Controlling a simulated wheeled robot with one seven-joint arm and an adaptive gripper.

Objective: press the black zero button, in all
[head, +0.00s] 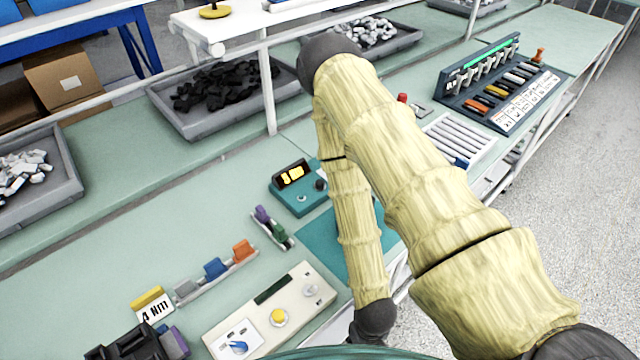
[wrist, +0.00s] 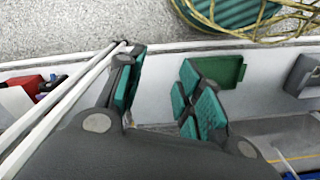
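A small teal instrument (head: 301,203) with a lit amber display (head: 293,174) stands on the bench in the head view, left of my forearm. A round black button or knob (head: 320,185) sits on its right side; I cannot read a label on it. My gripper's fingers show in the wrist view (wrist: 162,95), spread apart with teal pads and nothing between them. In the head view my arm folds down to a dark wrist near the bottom edge, and the fingers cannot be made out. The gripper is well in front of the instrument and apart from it.
A cream panel (head: 292,318) with a yellow knob lies in front left. A rail of coloured clips (head: 217,268) lies beyond it. A teal mat (head: 384,236) lies partly under my arm. Grey bins (head: 210,122) stand behind. A breaker rack (head: 490,85) stands at right.

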